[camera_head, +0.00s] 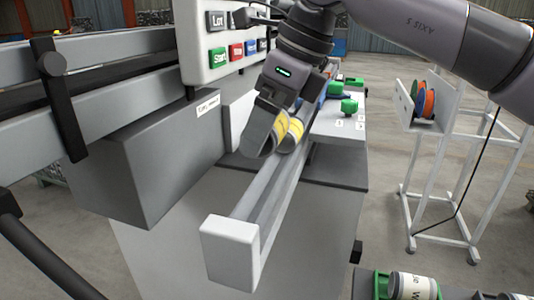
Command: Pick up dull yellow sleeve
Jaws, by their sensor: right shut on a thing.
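The dull yellow sleeve (280,128) is between the fingers of my right gripper (276,140), which is shut on it. The fingers hide much of the sleeve. The gripper points down, just above the pale rail (262,193) that runs toward me from the machine. I cannot tell whether the sleeve touches the rail. My left gripper is not in view.
A control panel (219,47) with coloured buttons stands behind, to the left of the gripper. A grey box (150,165) is at the left. Green parts (349,106) sit on a pale shelf behind. A white rack (433,107) holds coloured discs at the right. A labelled can (414,287) is at the bottom right.

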